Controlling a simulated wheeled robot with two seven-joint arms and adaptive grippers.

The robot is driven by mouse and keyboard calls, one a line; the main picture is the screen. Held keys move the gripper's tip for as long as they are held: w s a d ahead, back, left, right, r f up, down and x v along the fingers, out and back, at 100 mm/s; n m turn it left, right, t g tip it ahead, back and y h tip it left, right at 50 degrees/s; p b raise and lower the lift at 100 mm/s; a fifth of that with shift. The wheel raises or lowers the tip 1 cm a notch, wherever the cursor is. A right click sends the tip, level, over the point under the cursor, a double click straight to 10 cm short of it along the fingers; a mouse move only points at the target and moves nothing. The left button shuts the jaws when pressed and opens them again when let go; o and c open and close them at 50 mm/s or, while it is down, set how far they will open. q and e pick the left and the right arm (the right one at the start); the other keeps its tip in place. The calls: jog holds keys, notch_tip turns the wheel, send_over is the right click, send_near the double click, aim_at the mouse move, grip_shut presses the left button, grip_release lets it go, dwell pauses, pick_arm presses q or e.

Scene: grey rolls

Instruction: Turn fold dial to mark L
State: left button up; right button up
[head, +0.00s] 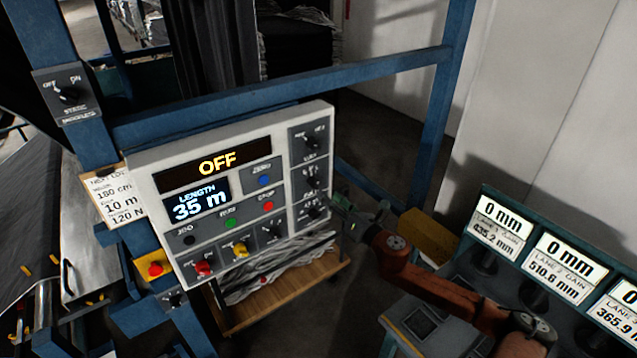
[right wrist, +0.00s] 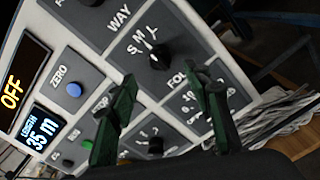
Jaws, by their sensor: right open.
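The fold dial (head: 311,177) is the middle black knob in the right column of the white control panel (head: 143,160). In the right wrist view the fold dial (right wrist: 159,57) shows marks S, M and L above it and a partly hidden label starting "FOL" below. I cannot tell surely which mark its pointer meets. My right gripper (head: 338,205) is just right of the panel, near the lower dials. In the right wrist view its green fingers (right wrist: 164,90) are apart with nothing between them, and the fold dial is just beyond their tips. My left gripper is not in view.
The panel's display (head: 217,162) reads OFF and a smaller screen (head: 201,202) reads 35 m. Another dial (head: 312,209) sits below the fold dial and one (head: 310,140) above. A blue frame bar (head: 280,88) runs behind the panel. Lane readouts (head: 503,218) stand at right.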

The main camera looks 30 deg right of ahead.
aim_at(314, 183)
jog(key=w+p, duration=0.1)
jog(key=w, duration=0.6)
jog(key=shift+w+a+p, duration=0.3)
jog(key=shift+p, duration=0.05)
jog(key=c, duration=1.2)
